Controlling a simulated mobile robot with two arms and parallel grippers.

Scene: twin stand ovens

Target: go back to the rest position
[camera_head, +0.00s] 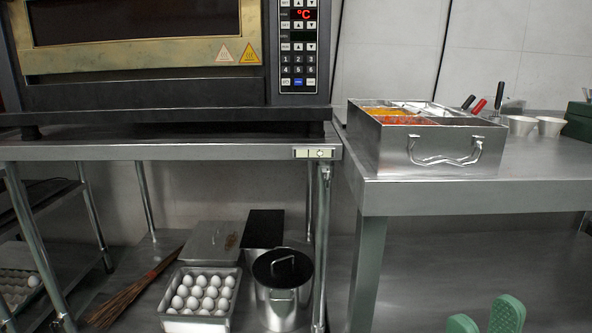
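My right gripper (484,319) shows at the bottom right edge of the head view. Only its two green fingertips are in the picture. They stand apart with nothing visible between them, and the rest of the gripper is cut off by the frame. The fingertips appear in front of the steel table (470,195) on the right, below its top. My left gripper is not in view.
An oven (150,97) stands on a steel stand (120,150) at left. Below are an egg tray (200,318), a lidded pot (283,300) and a broom (130,295). The table holds a steel food container (395,155) and white bowls (550,127).

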